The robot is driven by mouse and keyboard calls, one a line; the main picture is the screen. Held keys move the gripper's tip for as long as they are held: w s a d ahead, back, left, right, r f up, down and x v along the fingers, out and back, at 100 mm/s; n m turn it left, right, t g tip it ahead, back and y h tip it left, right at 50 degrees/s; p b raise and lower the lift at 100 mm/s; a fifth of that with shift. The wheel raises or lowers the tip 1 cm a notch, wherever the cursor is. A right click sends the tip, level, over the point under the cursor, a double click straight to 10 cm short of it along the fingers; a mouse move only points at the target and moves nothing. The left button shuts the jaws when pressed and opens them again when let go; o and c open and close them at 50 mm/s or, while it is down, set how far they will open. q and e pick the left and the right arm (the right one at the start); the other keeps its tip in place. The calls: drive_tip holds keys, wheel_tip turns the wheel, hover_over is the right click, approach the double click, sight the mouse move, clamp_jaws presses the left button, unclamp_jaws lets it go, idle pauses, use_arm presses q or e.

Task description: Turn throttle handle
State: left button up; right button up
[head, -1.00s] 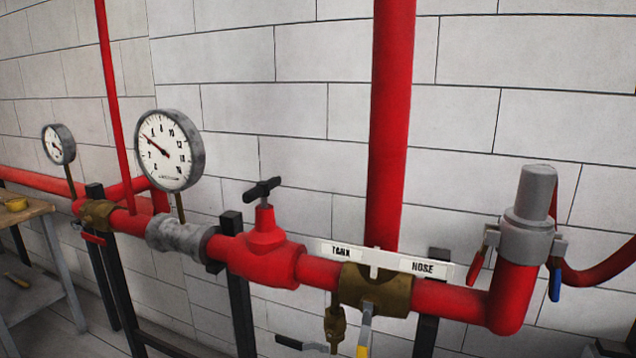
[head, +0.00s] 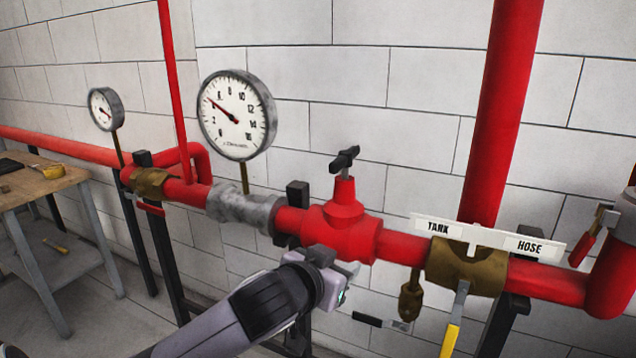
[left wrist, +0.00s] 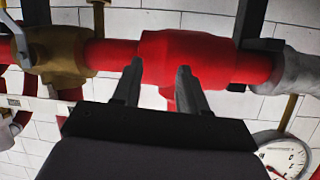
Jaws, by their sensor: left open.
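A small black handle (head: 344,158) tops the stem of the red valve body (head: 340,232) on the horizontal red pipe. My left gripper (head: 345,285) comes in from below, just in front of and under the valve body, lower than the handle. In the left wrist view the scene is upside down. There my open left gripper (left wrist: 158,70) has its two fingers apart, overlapping the red valve body (left wrist: 190,55). Nothing shows held between them. The black handle is not visible in that view. I cannot tell whether the fingers touch the valve. My right gripper is not in view.
A pressure gauge (head: 237,115) stands left of the valve above a grey coupling (head: 240,208). A brass valve (head: 465,266) with a yellow lever (head: 450,340) and a TANK/HOSE plate (head: 487,238) is to the right. A workbench (head: 40,185) stands far left. A white block wall is behind.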

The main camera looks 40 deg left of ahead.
sight(344, 155)
use_arm(q)
drive_tip(key=a+r+t, duration=0.1)
drive_tip(key=r, duration=0.4)
drive_tip(key=w+a+r+n+t+y, duration=0.1)
drive_tip(key=r, duration=0.3)
drive_tip(key=a+r+n+t, duration=0.1)
drive_tip(key=a+r+t, duration=0.1)
drive_tip(key=r, duration=0.3)
drive_tip(key=shift+w+r+y, duration=0.3)
drive_tip(key=shift+w+y, duration=0.1)
drive_tip(key=shift+w+a+r, duration=0.1)
drive_tip(key=shift+w+r, duration=0.15)
drive_tip(key=shift+w, duration=0.15)
drive_tip(key=shift+p+x, duration=0.75)
drive_tip(key=shift+x, duration=2.45)
drive_tip(key=shift+f, duration=0.1)
clamp_jaws()
